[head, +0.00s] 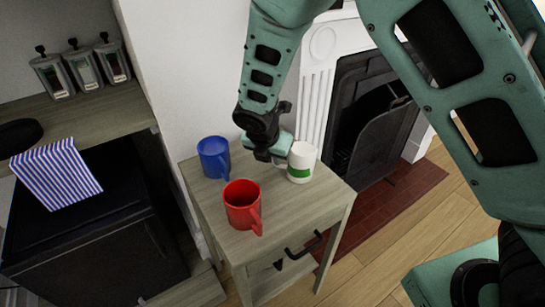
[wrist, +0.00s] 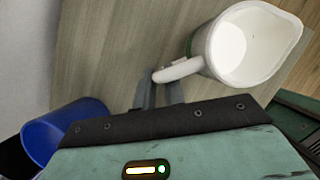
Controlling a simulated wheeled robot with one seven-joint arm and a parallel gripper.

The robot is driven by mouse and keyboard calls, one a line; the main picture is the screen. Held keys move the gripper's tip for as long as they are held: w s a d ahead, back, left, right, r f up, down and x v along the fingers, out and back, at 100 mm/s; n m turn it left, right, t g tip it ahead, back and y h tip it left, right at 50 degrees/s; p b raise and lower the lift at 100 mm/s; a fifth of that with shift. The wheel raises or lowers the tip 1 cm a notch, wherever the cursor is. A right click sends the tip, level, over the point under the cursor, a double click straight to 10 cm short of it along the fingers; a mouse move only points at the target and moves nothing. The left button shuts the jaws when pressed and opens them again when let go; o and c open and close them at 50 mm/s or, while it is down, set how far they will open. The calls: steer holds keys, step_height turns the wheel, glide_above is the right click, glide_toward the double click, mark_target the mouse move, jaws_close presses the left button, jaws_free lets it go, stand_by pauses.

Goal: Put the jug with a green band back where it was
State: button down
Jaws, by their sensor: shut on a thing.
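The white jug with a green band (head: 301,162) is upright at the back right of the small wooden side table (head: 292,207). I cannot tell whether its base touches the top or is just above it. My gripper (head: 283,147) is at the jug's left side, shut on its handle. In the wrist view, the jug (wrist: 243,48) shows its open mouth and spout, and its handle runs to the fingers of my gripper (wrist: 160,88). The jug looks empty. The fingertips are partly hidden in the head view.
A blue mug (head: 214,158) stands at the table's back left, left of my gripper. A red mug (head: 243,205) stands near the front. A fireplace (head: 372,125) is behind to the right. A counter with several canisters (head: 82,68) and a striped cloth (head: 56,174) are on the left.

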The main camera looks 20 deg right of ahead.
steer(key=c, duration=1.5)
jaws_free()
steer(key=p+v, duration=0.1)
steer(key=v, duration=1)
steer(key=s+r+m+g+y, duration=0.1)
steer(key=s+r+m, duration=0.1)
steer(key=s+m, duration=0.5)
steer(key=s+d+r+m+g+y, duration=0.1)
steer(key=s+m, duration=0.6)
steer(key=s, duration=0.3)
steer(key=s+d+r+m+g+y, duration=0.1)
steer(key=s+r+m, duration=0.1)
steer(key=s+m, duration=0.4)
steer(key=shift+s+d+r+m+g, duration=0.1)
steer(key=shift+s+r+m+g, duration=0.1)
steer(key=shift+s, duration=0.7)
steer(key=shift+s+d+r+m+g, duration=0.1)
steer(key=shift+s+r+m, duration=0.1)
steer(key=shift+s, duration=0.7)
